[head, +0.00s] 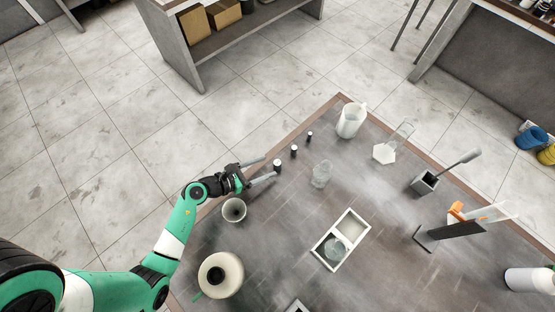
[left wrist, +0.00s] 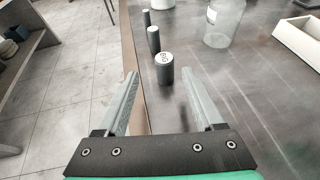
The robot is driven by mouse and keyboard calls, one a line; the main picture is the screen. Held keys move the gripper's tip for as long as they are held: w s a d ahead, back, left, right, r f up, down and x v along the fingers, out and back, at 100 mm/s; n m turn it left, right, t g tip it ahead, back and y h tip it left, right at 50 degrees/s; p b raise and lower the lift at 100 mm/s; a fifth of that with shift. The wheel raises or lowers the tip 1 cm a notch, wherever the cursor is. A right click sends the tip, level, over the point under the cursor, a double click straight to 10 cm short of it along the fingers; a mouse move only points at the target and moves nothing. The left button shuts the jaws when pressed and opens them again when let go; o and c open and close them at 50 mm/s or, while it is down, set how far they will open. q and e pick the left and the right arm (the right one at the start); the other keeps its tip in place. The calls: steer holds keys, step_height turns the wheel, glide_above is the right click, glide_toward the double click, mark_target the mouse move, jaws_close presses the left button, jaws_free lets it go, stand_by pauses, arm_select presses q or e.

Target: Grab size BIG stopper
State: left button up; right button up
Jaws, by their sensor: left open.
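The big stopper (head: 277,165) is a small dark cylinder with a white top, standing near the table's edge. In the left wrist view the big stopper (left wrist: 165,72) has "BIG" lettered on its top. My left gripper (head: 269,167) is open and empty, with its fingertips close to this stopper. In the left wrist view the stopper shows just beyond the gap between the fingers (left wrist: 160,80), apart from both. Two smaller dark stoppers with white tops stand farther along the edge, the middle one (head: 294,151) and the smallest one (head: 309,135). My right gripper is not in view.
A clear glass bottle (head: 321,174) stands right of the stoppers. A beige cup-like vessel (head: 234,210) is just below my left gripper. A white pitcher (head: 350,121) stands near the far corner. A white divided tray (head: 350,226) holds a glass vessel.

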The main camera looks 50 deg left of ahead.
mark_target(277, 163)
arm_select(q)
steer(key=x, duration=0.3)
steer(key=b+x, duration=0.1)
steer(key=x, duration=0.1)
steer(key=shift+w+d+r, duration=0.2)
steer(key=shift+d, duration=0.25)
jaws_close()
